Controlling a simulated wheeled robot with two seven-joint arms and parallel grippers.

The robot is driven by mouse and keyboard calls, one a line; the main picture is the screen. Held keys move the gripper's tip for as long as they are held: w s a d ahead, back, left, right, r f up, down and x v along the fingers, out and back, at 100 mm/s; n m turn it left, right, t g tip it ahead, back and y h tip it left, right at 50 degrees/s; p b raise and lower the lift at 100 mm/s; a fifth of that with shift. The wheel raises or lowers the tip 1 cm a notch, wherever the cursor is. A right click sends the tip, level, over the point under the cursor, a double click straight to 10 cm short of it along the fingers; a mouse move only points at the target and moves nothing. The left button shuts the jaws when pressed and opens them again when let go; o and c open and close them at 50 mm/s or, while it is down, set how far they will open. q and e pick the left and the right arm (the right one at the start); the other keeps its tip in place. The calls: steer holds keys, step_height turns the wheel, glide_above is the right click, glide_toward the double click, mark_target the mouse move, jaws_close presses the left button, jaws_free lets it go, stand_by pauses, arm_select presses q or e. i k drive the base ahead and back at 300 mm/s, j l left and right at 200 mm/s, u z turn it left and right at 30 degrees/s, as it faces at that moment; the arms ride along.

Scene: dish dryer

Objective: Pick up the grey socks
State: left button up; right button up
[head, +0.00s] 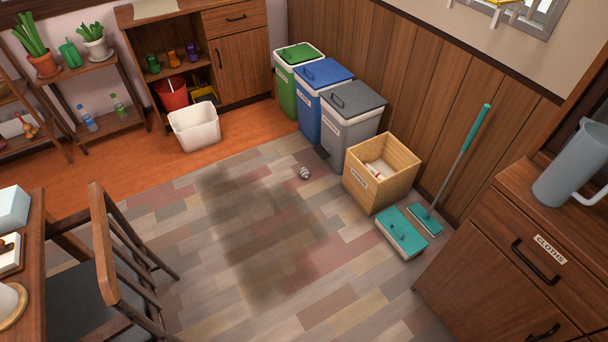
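A small rolled grey-and-white bundle (305,173), which looks like the grey socks, lies on the patchwork floor near the middle of the head view. It sits in front of the grey bin and to the left of the wooden box. Neither of my grippers shows in this view.
Green (297,82), blue (322,99) and grey (351,124) bins line the wall. A chair (104,250) and table are left. The middle floor is clear.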

mark_target(304, 172)
steer(key=i+l+z, duration=0.15)
steer(key=i, duration=0.3)
steer(key=i+z, duration=0.1)
steer(key=i, duration=0.35)
